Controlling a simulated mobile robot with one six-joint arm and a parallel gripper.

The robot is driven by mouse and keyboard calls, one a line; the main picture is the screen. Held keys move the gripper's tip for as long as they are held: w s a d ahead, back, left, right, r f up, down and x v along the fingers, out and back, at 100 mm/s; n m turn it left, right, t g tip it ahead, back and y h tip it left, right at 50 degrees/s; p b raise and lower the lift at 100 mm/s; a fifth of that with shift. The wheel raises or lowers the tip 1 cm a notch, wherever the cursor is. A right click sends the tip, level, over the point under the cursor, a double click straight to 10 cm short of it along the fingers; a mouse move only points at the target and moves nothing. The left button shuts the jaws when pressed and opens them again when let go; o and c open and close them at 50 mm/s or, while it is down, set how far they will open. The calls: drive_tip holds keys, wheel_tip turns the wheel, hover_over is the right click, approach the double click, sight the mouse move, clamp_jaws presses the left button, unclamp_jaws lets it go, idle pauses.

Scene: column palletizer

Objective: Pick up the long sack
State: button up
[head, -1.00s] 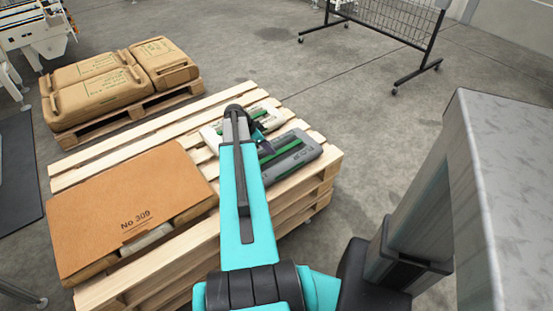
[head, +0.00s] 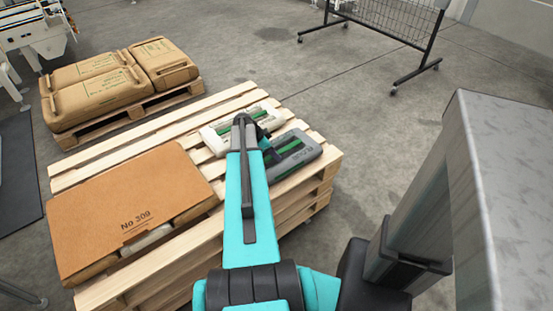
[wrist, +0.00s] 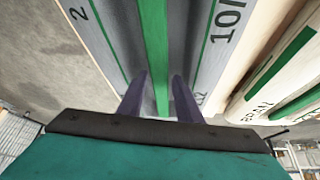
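A grey sack with green stripes (head: 297,152) lies on the right end of the wooden pallet stack. A white sack with green markings (head: 220,138) lies beside it, farther back. Which one is the long sack is hard to tell, as my arm partly covers both. In the wrist view the grey sack (wrist: 205,50) fills the middle, and the pale sack (wrist: 285,75) shows at the right. Contact is unclear.
A brown cardboard sheet marked No 309 (head: 130,205) covers the left of the pallet stack (head: 320,185). Several brown sacks (head: 95,85) lie on another pallet behind. A wire rack on wheels (head: 385,25) stands at the back right. Floor between is clear.

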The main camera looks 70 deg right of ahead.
drive_tip(key=shift+d+f, duration=0.1)
drive_tip(key=shift+f, duration=0.05)
idle(0.4)
clamp_jaws()
idle(1.2)
